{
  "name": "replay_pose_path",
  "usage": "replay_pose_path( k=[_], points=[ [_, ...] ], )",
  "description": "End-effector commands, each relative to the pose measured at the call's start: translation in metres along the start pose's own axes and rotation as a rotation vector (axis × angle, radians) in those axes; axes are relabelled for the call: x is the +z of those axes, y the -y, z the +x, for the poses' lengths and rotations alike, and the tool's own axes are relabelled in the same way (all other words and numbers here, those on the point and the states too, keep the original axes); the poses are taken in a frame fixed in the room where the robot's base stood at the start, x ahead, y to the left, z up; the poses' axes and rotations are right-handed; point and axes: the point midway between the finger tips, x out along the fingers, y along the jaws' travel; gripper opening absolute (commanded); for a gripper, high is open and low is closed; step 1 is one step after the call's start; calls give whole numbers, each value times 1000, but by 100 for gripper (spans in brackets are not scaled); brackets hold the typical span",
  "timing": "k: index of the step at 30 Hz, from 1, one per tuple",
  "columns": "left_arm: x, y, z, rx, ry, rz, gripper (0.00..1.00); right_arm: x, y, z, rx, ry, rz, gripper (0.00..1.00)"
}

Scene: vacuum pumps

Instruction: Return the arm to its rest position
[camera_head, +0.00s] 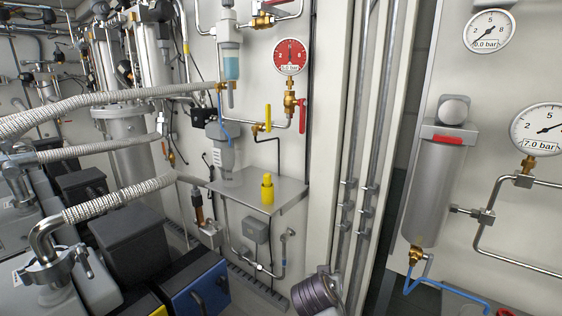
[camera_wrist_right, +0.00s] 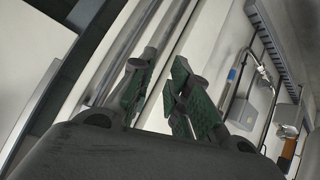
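My right gripper (camera_wrist_right: 160,82) shows in the right wrist view. Its two dark fingers with green pads stand apart, with nothing between them. Behind them is the pale wall with grey vertical pipes, which the fingers appear clear of. In the head view I cannot make out the right gripper. A dark ribbed round piece (camera_head: 316,292) stands at the bottom edge there, and I cannot tell whether it belongs to my arm. My left gripper is in neither view.
A steel shelf (camera_head: 240,186) with a yellow fitting (camera_head: 267,189) juts from the wall. Grey vertical pipes (camera_head: 365,150) run beside it. A metal cylinder (camera_head: 437,180) hangs at right. Corrugated hoses (camera_head: 110,97) and blue-fronted machinery (camera_head: 200,290) fill the left.

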Motion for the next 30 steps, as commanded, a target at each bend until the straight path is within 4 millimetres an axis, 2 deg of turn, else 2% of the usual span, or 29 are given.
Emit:
replay_pose_path(
  k=[3, 14, 23, 30],
  points=[
    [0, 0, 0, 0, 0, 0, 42, 32, -9, 4, -32, 66, -20, 18],
    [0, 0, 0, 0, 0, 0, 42, 116, -37, 1, -140, 235, -84, 18],
    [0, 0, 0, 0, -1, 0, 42, 177, -63, -15, -231, 347, -140, 18],
    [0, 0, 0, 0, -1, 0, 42, 220, -83, -36, -308, 422, -185, 18]
  ],
)
